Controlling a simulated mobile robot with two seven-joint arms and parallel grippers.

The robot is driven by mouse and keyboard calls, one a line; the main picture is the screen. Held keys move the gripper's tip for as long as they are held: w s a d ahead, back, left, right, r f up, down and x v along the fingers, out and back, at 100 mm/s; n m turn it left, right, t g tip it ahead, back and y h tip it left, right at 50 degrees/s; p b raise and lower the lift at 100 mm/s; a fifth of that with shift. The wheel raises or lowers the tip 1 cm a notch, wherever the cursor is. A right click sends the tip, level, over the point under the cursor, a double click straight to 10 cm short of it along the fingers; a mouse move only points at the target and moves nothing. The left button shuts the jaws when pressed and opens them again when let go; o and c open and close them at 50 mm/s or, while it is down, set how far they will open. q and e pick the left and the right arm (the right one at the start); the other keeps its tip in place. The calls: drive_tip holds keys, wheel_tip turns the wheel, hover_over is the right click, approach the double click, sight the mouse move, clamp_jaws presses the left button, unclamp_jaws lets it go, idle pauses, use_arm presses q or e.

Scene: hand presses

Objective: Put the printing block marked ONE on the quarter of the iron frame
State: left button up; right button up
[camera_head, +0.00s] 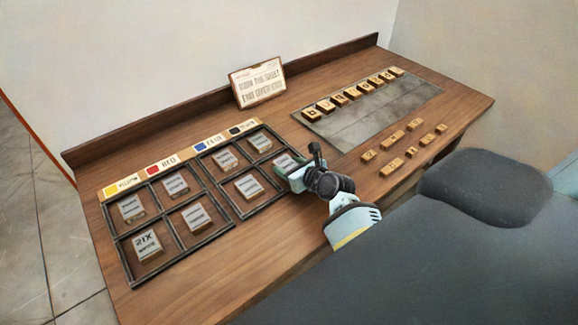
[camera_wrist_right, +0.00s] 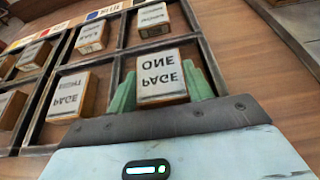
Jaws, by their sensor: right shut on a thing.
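The printing block marked ONE PAGE (camera_wrist_right: 162,78) is a wooden block with a pale lettered top. My right gripper (camera_head: 296,178) is shut on it, with a green finger on each side in the right wrist view (camera_wrist_right: 162,88). The block also shows in the head view (camera_head: 284,162), at the near right quarter of the right-hand iron frame (camera_head: 236,218). Dark bars of the frame surround it; I cannot tell whether its underside touches the table. My left gripper is not in view.
The frame's other quarters hold blocks (camera_head: 249,185). A second iron frame (camera_head: 127,272) on the left holds several more, one marked SIX (camera_head: 147,243). Colour labels (camera_head: 163,164) line the back. A sign (camera_head: 258,82), a grey plate (camera_head: 370,118) and small letter blocks (camera_head: 391,167) are farther off.

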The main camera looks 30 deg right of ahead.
drive_tip(key=shift+f, duration=0.2)
drive_tip(key=o, duration=1)
drive_tip(key=shift+r, duration=0.15)
drive_tip(key=shift+s+r, duration=0.15)
drive_tip(key=shift+s, duration=0.05)
drive_tip(key=p+v, duration=0.1)
drive_tip(key=v, duration=0.9)
drive_tip(key=shift+p, duration=0.4)
drive_tip(key=shift+v, duration=0.8)
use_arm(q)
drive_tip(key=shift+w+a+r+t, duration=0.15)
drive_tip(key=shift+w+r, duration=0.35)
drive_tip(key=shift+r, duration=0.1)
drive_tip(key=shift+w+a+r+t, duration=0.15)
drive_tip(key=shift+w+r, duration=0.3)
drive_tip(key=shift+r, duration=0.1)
